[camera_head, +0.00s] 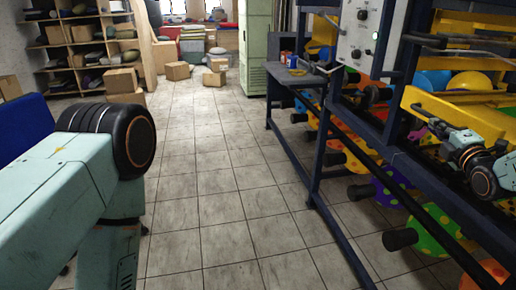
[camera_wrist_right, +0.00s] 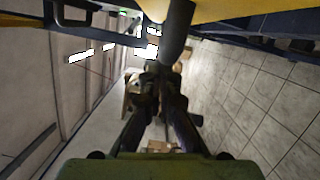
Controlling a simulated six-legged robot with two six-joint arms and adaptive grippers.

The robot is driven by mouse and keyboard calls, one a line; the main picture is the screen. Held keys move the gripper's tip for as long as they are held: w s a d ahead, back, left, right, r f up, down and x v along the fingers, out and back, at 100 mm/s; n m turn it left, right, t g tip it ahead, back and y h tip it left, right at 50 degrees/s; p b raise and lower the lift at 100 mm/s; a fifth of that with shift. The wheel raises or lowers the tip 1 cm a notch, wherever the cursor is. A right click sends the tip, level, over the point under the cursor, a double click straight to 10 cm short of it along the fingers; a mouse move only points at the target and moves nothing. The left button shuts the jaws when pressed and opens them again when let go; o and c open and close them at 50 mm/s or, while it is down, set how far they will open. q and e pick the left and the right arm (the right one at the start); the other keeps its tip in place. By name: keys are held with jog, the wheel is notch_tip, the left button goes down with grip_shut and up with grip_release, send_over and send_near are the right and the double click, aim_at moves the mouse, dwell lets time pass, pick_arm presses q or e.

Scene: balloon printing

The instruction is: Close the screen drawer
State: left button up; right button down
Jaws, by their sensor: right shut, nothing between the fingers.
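The screen drawer (camera_head: 455,118) shows as a yellow panel at the right of the head view, in the dark blue machine frame. Its yellow edge (camera_wrist_right: 235,10) also crosses the top right of the right wrist view. A dark cylindrical handle (camera_wrist_right: 178,30) sticks out from it there. My right gripper (camera_head: 422,110) is in front of the yellow panel. In the wrist view its fingers (camera_wrist_right: 158,70) are together, with nothing between them. The tips are close to the handle's end; I cannot tell whether they touch. My left gripper is not in view.
The blue machine frame (camera_head: 316,165) holds several colored, spotted balloon discs with black knobs (camera_head: 400,239) jutting into the aisle. A control box (camera_head: 357,32) sits above. The tiled floor (camera_head: 215,190) is clear. Shelves (camera_head: 75,50) and cardboard boxes (camera_head: 177,71) stand at the back.

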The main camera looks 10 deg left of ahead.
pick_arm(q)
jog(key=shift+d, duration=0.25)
pick_arm(e)
jog(key=shift+w+d+f, duration=0.1)
jog(key=shift+d+f, duration=0.05)
jog(key=shift+d, duration=0.5)
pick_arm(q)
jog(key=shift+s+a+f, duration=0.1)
pick_arm(e)
jog(key=shift+a+f, duration=0.1)
jog(key=shift+a, duration=0.05)
